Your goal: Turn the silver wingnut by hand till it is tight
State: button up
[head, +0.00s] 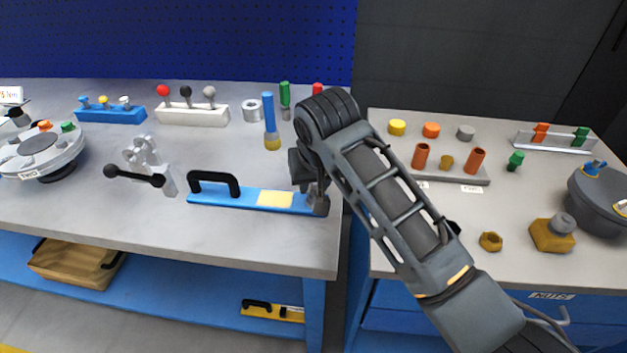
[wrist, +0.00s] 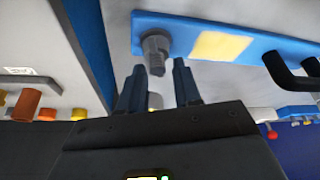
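I cannot clearly make out a silver wingnut. A grey nut-like fitting with a short stud (wrist: 156,52) is on the end of a blue plate (wrist: 275,48); I cannot tell whether it has wings. In the head view the fitting (head: 319,206) is at the right end of the blue plate (head: 240,197), close to the bench edge. My gripper (wrist: 158,80) is open, its two dark fingers apart and pointing toward the fitting without visibly touching it. In the head view my arm partly hides the gripper. A small grey thing between the fingers is unclear.
The plate has a black handle (head: 213,180) and a cream patch. A metal toggle clamp (head: 145,160) stands to its left, a blue-handled tool (head: 270,122) behind. A silver round shell (head: 42,152) is far left, a dark one (head: 605,200) far right. A gap separates the benches.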

jog(key=shift+f, duration=0.1)
grip_shut()
dwell(0.4)
